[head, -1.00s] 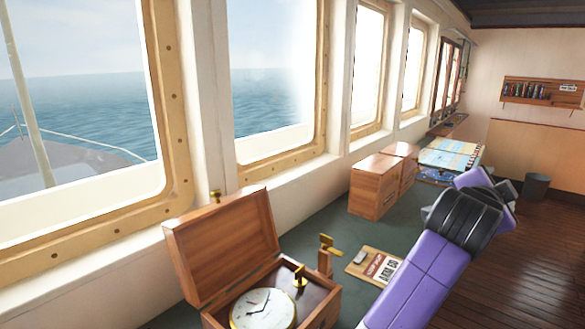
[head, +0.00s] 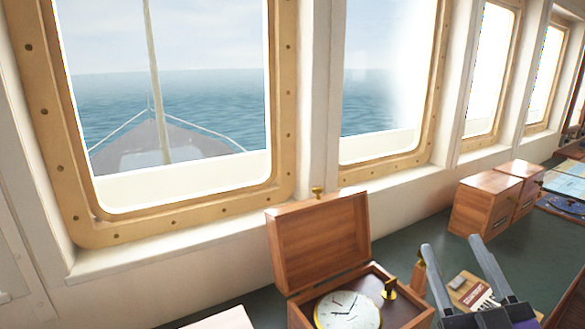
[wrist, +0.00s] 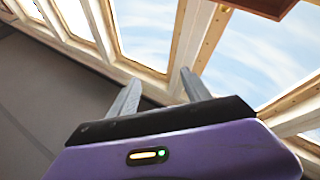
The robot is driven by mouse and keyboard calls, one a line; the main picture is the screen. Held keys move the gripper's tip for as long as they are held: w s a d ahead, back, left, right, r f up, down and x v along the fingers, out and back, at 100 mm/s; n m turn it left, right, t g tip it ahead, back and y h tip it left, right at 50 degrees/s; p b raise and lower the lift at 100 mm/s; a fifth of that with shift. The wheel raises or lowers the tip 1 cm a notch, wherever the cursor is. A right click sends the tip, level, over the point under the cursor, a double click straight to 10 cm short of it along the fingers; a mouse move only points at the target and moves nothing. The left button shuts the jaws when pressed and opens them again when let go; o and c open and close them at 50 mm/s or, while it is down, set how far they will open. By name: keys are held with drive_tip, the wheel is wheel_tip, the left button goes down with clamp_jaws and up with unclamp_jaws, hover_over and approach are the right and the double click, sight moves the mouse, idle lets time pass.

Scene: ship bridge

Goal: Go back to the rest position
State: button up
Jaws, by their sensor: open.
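My gripper (head: 462,270) is at the lower right of the head view, its two grey fingers spread apart with nothing between them. It is in front of the green counter, right of the open wooden chronometer box (head: 318,238). The round white-faced clock (head: 348,311) lies in that box. In the wrist view my gripper (wrist: 158,92) also shows open and empty, with windows beyond the fingertips. No object is held.
A card with a label (head: 474,292) lies on the green counter (head: 400,250), partly behind my gripper. Wooden boxes (head: 485,207) stand further right by the wall. A blue chart (head: 566,184) lies at the right edge. Large windows line the far side.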

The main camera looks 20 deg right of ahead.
drive_tip(key=s+a+f+n+g+y, duration=0.25)
drive_tip(key=s+a+f+y, duration=0.45)
drive_tip(key=a+f, duration=0.4)
drive_tip(key=s+a+f+m+g, duration=0.1)
drive_tip(key=s+a+f+g, duration=0.1)
drive_tip(key=s+f, duration=0.4)
drive_tip(key=s+a+f+m+g, duration=0.1)
drive_tip(key=s+a+f+g, duration=0.2)
drive_tip(key=s+f, duration=0.4)
drive_tip(key=s+a, duration=0.1)
drive_tip(key=s, duration=0.3)
drive_tip(key=shift+s+a, duration=0.15)
drive_tip(key=shift+a, duration=0.1)
drive_tip(key=shift+f, duration=0.1)
